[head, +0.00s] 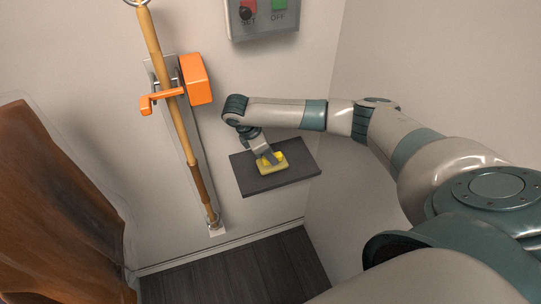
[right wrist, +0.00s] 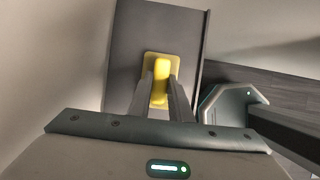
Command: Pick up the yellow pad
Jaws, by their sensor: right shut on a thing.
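The yellow pad (head: 272,167) has a flat base and a raised grip. It is at a dark grey wall shelf (head: 250,187), near the shelf's middle. My right gripper (head: 269,158) reaches down to it and is shut on its raised grip. In the right wrist view the yellow pad (right wrist: 161,66) shows between the two fingers (right wrist: 160,98), with the shelf (right wrist: 135,40) behind it. I cannot tell whether the pad's base touches the shelf. My left gripper is not in view.
A wooden pole (head: 172,90) in an orange clamp (head: 196,79) stands against the wall left of the shelf. A control box (head: 262,27) with red and green buttons hangs above. A brown garment in a clear cover (head: 50,200) hangs at the left. The shelf around the pad is bare.

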